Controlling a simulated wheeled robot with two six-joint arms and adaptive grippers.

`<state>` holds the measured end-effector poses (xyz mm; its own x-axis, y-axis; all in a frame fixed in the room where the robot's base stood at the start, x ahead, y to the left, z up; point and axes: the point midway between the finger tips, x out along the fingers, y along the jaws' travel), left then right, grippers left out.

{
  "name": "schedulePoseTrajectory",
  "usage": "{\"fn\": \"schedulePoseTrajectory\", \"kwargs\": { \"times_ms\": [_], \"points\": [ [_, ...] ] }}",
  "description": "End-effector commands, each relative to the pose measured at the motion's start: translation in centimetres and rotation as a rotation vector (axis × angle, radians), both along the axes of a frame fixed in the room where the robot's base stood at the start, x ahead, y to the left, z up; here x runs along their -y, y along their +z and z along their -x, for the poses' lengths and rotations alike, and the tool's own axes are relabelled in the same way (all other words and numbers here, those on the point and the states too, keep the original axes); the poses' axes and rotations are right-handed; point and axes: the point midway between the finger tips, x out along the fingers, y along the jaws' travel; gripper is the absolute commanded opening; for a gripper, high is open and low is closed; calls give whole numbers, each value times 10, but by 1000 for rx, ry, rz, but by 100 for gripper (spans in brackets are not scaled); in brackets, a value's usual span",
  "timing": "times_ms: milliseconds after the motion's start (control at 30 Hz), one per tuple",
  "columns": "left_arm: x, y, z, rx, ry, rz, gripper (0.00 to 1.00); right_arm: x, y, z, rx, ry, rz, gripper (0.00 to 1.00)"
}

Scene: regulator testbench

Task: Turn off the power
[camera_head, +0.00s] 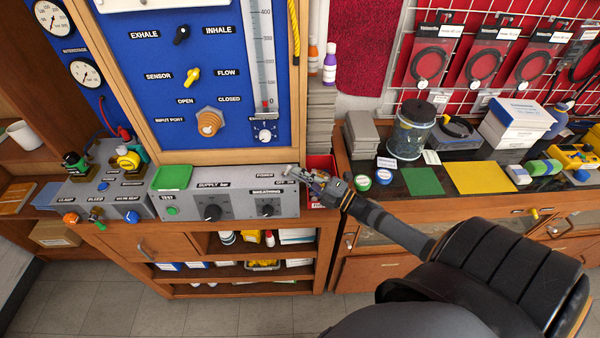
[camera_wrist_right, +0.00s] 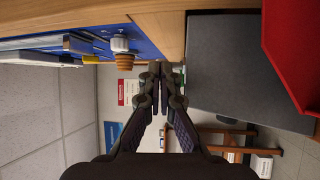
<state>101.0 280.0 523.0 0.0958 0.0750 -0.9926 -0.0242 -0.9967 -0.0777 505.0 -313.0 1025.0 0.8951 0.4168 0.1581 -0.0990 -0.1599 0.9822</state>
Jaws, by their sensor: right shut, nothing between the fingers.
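A grey control console (camera_head: 190,208) sits on the wooden bench. Its front carries a green TEST button, a SUPPLY knob (camera_head: 212,213) and a BREATHING knob (camera_head: 267,210). The POWER label (camera_head: 265,176) with OFF and ON marks is at the console's top right. I cannot make out the switch itself; my gripper is close to that corner. My right gripper (camera_head: 297,173) is shut and empty at the right end of the console, and I cannot tell whether it touches it. In the right wrist view its fingers (camera_wrist_right: 161,76) are together. My left gripper is not in view.
A blue panel (camera_head: 225,60) with knobs and a gauge column stands behind the console. A red bin (camera_head: 320,162) is just beside my right gripper. To the right, a counter holds a glass jar (camera_head: 413,130), tape rolls and green and yellow mats (camera_head: 485,177).

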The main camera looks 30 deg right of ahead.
Motion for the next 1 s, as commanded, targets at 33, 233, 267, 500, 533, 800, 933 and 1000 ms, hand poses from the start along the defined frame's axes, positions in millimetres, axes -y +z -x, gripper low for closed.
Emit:
{"fn": "schedulePoseTrajectory", "kwargs": {
  "times_ms": [33,233,267,500,533,800,933,1000],
  "points": [
    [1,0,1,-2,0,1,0,0,0,0,0,0,0,0],
    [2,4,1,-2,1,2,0,-1,3,0,-11,1,20,0],
    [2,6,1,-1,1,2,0,-1,4,0,-16,1,28,0],
    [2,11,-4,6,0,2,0,-2,4,-1,-37,0,61,0],
    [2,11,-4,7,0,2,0,-2,5,-1,-38,1,65,0],
    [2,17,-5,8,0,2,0,-3,7,-2,-64,1,105,0],
    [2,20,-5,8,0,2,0,-4,8,-2,-78,1,129,0],
    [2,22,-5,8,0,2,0,-4,9,-2,-86,1,142,0]
  ]
}}
